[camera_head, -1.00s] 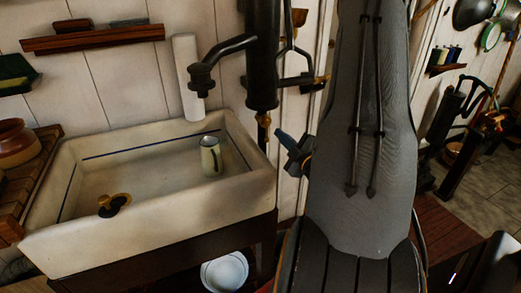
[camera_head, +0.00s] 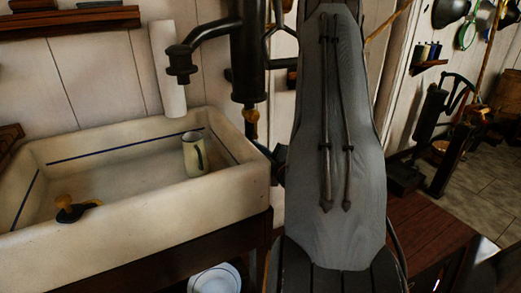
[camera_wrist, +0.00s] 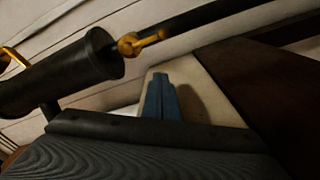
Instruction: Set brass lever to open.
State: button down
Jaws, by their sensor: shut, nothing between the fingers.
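A small brass fitting that looks like the brass lever (camera_head: 251,122) is at the lower end of the dark pump cylinder (camera_head: 249,60) above the sink's right side. In the wrist view the brass lever (camera_wrist: 140,43) pokes out past the rim of the dark cylinder (camera_wrist: 65,80). Its exact setting cannot be told. My gripper (camera_wrist: 160,82) shows as blue fingers pressed together, empty. It is below and right of the lever in the wrist view, apart from it, in front of the pale sink. In the head view my arm hides the fingers.
The white sink (camera_head: 130,222) holds a pale mug (camera_head: 194,155) and a brass-knobbed plug (camera_head: 70,208). A white roll (camera_head: 168,75) stands behind its rim. A wooden shelf (camera_head: 70,22) is on the wall. White plates (camera_head: 216,278) lie beneath. Floor shows at the right.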

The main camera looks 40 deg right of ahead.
aim_at(255, 127)
jog(key=w+d+f+p, duration=0.1)
jog(key=w+d+p, duration=0.1)
jog(key=w+d, duration=0.2)
jog(key=shift+w+d+f, duration=0.3)
jog(key=shift+w, duration=1.1)
jog(key=shift+d+f+n+b, duration=0.25)
jog(key=shift+d+n+b, duration=0.15)
jog(key=shift+d+b, duration=0.15)
